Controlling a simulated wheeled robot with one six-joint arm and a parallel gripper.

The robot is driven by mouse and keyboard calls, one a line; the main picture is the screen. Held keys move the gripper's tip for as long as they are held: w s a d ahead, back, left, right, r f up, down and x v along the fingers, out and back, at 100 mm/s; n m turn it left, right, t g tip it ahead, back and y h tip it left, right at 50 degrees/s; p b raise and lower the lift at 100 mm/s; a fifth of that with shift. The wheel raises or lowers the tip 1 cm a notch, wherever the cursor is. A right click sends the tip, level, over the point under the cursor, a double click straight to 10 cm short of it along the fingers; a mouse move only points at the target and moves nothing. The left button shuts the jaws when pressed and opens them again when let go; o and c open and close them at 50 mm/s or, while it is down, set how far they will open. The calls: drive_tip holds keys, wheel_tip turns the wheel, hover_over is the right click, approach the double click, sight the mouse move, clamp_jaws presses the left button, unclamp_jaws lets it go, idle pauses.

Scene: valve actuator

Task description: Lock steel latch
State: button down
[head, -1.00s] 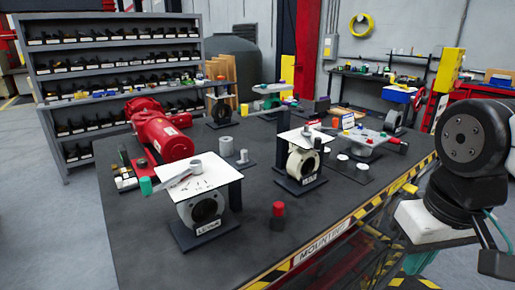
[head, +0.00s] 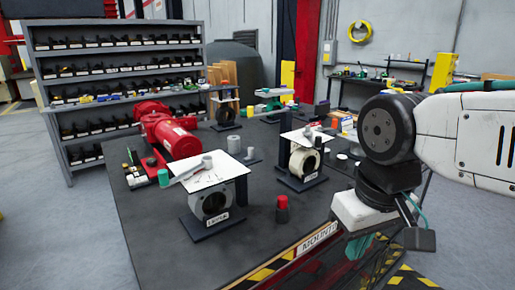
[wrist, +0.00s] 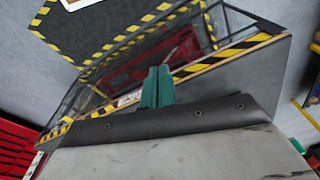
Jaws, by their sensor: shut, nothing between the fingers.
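The nearest valve stand (head: 212,205) is on the dark table, with a white plate on top. A grey lever with a teal end (head: 164,178) lies across that plate. A second valve stand (head: 303,160) with a white plate stands behind it to the right. I cannot tell which part is the steel latch. My gripper's teal fingers (wrist: 157,85) are together and empty in the wrist view, over the striped table edge. In the head view my gripper (head: 355,248) hangs at the table's front right, apart from both stands.
A red motor (head: 172,135) lies behind the nearest stand. A red-topped dark post (head: 282,208) stands near the front edge. A shelf rack (head: 120,85) is behind on the left. The front left tabletop (head: 165,245) is clear.

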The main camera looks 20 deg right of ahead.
sight(249, 154)
drive_tip(key=w+d+r+m+t+y, duration=0.1)
drive_tip(key=w+r, duration=0.2)
drive_tip(key=w, duration=0.6)
drive_tip(key=w+r+m+t+y, duration=0.1)
drive_tip(key=w+r, duration=0.3)
drive_tip(key=w, duration=0.6)
drive_tip(key=w+d+r+m+t+y, duration=0.1)
drive_tip(key=w+r+m+t, duration=0.1)
drive_tip(key=w, duration=0.7)
drive_tip(key=shift+w+d+r+t, duration=0.15)
drive_tip(key=shift+d+r+t, duration=0.2)
drive_tip(key=shift+r+t, duration=0.45)
drive_tip(key=x, duration=0.3)
drive_tip(key=a+x, duration=0.1)
drive_tip(key=x, duration=0.3)
drive_tip(key=a+r+x, duration=0.1)
drive_tip(key=x, duration=0.3)
drive_tip(key=shift+w+a+f, duration=0.15)
drive_tip(key=shift+w+a, duration=0.35)
drive_tip(key=shift+a, duration=0.2)
